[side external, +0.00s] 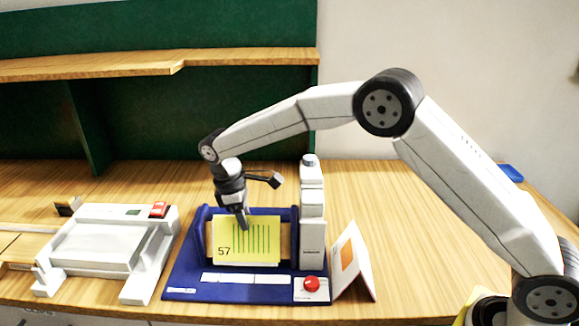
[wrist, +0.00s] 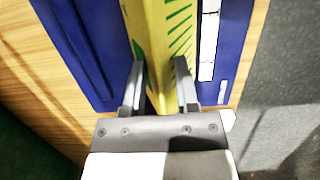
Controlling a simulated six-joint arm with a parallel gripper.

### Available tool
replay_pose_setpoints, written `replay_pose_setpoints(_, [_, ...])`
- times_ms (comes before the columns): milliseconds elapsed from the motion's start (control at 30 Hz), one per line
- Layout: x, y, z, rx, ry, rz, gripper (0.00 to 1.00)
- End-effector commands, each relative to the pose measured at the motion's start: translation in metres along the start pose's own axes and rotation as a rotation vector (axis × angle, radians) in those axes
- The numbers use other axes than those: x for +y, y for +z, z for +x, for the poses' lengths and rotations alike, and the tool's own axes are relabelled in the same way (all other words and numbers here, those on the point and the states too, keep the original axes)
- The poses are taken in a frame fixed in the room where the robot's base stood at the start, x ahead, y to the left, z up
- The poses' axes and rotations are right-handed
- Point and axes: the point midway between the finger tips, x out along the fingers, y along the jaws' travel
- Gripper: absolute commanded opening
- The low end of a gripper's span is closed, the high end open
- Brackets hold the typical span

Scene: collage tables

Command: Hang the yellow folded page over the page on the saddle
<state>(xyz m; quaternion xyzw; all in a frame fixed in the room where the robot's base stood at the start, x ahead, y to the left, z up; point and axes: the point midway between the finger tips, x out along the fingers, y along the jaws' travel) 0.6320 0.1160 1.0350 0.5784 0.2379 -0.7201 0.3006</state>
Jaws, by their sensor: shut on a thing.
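The yellow folded page (side external: 245,241) with green stripes and the number 57 is at the saddle of the blue stapling stand (side external: 183,284). My gripper (side external: 244,222) is shut on the page's upper fold from above. In the wrist view, the yellow page (wrist: 152,30) runs between the two fingers (wrist: 160,85), one on each side of the fold. A paler page edge shows just under the yellow page in the side view. The page on the saddle is otherwise hidden, and I cannot tell whether the yellow page rests on it.
A white machine (side external: 105,250) sits to the left. The table behind the stand is mostly clear.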

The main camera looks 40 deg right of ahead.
Motion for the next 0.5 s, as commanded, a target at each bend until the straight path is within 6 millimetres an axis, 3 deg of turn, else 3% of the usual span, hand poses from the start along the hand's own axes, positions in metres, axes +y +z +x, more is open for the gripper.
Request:
replay_pose_setpoints(433, [-0.0001,-0.0008,0.0042,-0.001,0.0,0.0,0.1])
replay_pose_setpoints(467, [-0.0001,-0.0007,0.0042,-0.001,0.0,0.0,0.44])
replay_pose_setpoints(500, [-0.0001,-0.0008,0.0041,-0.001,0.0,0.0,0.57])
